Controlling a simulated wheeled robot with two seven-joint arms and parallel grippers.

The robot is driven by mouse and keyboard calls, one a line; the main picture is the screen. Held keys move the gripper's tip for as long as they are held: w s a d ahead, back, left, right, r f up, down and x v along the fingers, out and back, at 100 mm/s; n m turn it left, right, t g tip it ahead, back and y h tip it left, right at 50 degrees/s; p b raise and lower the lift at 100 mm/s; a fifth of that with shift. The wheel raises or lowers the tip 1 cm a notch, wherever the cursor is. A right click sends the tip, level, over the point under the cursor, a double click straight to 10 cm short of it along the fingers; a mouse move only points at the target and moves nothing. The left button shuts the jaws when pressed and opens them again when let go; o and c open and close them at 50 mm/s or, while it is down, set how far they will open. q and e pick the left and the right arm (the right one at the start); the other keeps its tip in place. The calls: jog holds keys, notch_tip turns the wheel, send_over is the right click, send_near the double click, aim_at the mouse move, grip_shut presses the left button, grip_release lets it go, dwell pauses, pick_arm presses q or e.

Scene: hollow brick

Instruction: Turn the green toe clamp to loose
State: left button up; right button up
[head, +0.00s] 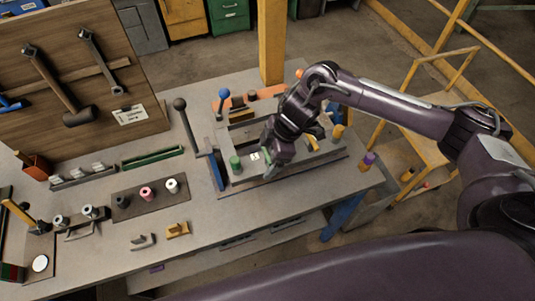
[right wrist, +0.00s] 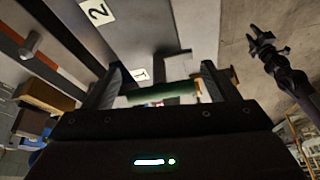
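My right gripper (head: 272,168) is low over the grey fixture plate in the head view, pointing down. In the right wrist view its two fingers (right wrist: 162,75) are wide apart. A green bar (right wrist: 165,94), which looks like the green toe clamp, lies crosswise between them with gaps at both ends. In the head view the gripper largely hides this bar. A green round knob (head: 235,164) stands just left of the gripper, next to a white label (head: 255,156). A dark jointed arm with a forked end (right wrist: 262,42) shows in the right wrist view; its finger state is unclear.
A yellow post (head: 272,45) rises behind.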

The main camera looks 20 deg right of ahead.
jog(key=c, duration=0.5)
jog(key=shift+c, duration=0.9)
jog(key=shift+m, duration=0.6)
jog(key=shift+m+t, duration=0.6)
jog(key=shift+m, duration=0.5)
jog(key=m+t+h, duration=0.1)
jog(key=m, duration=0.2)
jog(key=shift+m, duration=0.3)
jog(key=m+t+h, duration=0.1)
jog(key=m, duration=0.2)
jog(key=shift+m+h, duration=0.3)
jog(key=m+h, duration=0.1)
jog(key=m, duration=0.1)
jog(key=m+h, duration=0.1)
jog(key=m, duration=0.2)
jog(key=shift+w+r+m+t, duration=0.15)
jog(key=shift+w+m+t, duration=0.05)
jog(key=shift+m+t, duration=0.1)
pick_arm(q)
jog(key=shift+s+f, duration=0.3)
jog(key=shift+s, duration=0.4)
pick_arm(e)
jog(key=shift+m+h, duration=0.4)
jog(key=shift+m, duration=0.5)
jog(key=shift+s, duration=0.1)
